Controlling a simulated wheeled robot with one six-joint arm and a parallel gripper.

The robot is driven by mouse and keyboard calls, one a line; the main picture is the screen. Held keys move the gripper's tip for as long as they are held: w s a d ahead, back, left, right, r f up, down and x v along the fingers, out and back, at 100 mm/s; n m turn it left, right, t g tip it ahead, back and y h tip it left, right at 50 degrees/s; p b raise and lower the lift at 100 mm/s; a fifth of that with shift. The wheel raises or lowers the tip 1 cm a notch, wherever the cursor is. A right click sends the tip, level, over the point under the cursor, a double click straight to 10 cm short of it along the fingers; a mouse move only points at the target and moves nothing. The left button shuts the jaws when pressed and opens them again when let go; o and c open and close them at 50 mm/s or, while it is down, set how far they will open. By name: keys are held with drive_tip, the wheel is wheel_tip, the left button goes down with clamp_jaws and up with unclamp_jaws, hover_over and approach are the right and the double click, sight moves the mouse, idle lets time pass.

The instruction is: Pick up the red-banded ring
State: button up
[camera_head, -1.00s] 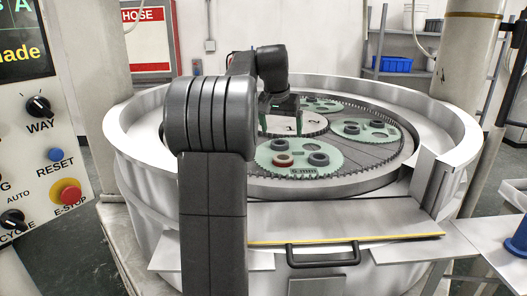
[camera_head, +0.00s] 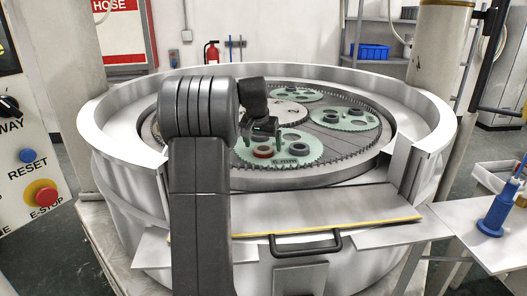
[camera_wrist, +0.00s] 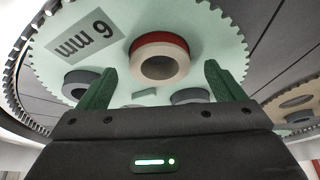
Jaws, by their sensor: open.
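The red-banded ring (camera_head: 263,152) lies on the near green carrier disc (camera_head: 308,147) of the lapping machine. In the wrist view the ring (camera_wrist: 159,66) shows a red band around a tan body with a dark centre hole. It lies beyond and between the two green fingers of my gripper (camera_wrist: 157,85). The fingers are wide apart and empty, and the ring is clear of them. In the head view my gripper (camera_head: 262,136) hangs close to the ring, partly hidden by my arm.
Grey rings share the near disc, one of them (camera_head: 298,148) right of the red-banded ring. Other green discs (camera_head: 347,119) with rings lie farther back. A toothed rim and the machine's high white wall (camera_head: 432,105) surround the plate. A control panel with an E-stop (camera_head: 42,194) stands left.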

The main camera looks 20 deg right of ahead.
drive_tip(key=shift+x, duration=0.85)
drive_tip(key=shift+c, duration=0.4)
drive_tip(key=shift+r, duration=0.1)
drive_tip(key=c, duration=1.2)
drive_tip(key=shift+o, duration=0.2)
